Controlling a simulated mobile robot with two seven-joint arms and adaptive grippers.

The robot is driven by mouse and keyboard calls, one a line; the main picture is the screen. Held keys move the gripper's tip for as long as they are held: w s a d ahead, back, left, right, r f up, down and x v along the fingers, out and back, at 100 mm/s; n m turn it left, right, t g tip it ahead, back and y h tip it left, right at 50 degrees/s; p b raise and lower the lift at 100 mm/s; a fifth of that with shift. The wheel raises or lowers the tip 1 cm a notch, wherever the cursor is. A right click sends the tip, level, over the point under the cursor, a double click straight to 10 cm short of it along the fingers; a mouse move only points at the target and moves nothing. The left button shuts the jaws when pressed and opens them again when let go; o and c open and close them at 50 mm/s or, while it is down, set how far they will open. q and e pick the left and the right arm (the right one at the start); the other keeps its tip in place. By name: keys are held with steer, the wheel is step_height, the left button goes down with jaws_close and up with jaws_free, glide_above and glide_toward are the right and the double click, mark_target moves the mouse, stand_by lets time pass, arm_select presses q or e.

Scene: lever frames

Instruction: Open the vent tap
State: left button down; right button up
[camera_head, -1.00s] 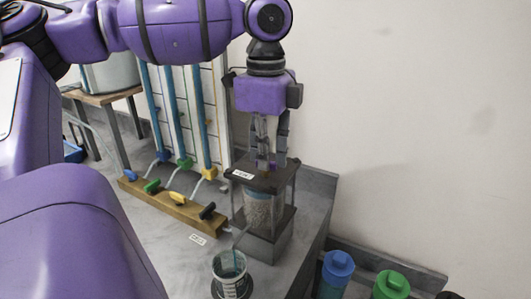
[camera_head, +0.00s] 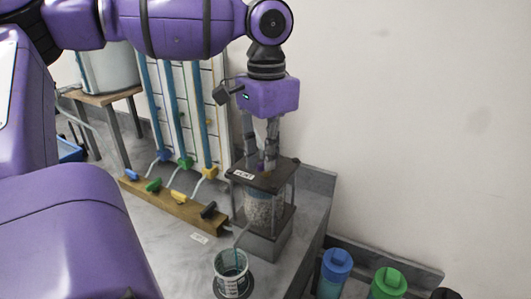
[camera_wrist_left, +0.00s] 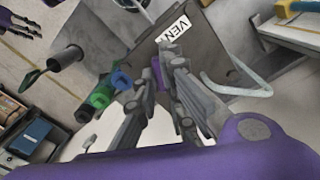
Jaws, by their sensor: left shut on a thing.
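The vent tap (camera_wrist_left: 157,72) is a small purple handle on top of a dark-topped stand (camera_head: 252,178) with a clear, grainy-filled column (camera_head: 257,208). A white label (camera_wrist_left: 181,28) reading "VEN…" lies on the top plate. My left gripper (camera_head: 261,163) points straight down onto the stand's top and is shut on the tap. In the left wrist view its fingers (camera_wrist_left: 160,85) sit on both sides of the purple handle. The fingers hide most of the tap in the head view. My right gripper is not clearly seen.
A wooden rail (camera_head: 175,205) with coloured taps stands left of the stand, before blue tubes. A beaker (camera_head: 231,270) stands in front. A wall is close behind on the right.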

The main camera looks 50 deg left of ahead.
arm_select(q)
steer(key=n, duration=0.5)
steer(key=shift+n, duration=0.3)
stand_by(0.4)
steer(key=c, duration=1.8)
jaws_free()
steer(key=shift+c, duration=0.2)
step_height(320, 180, up, 12)
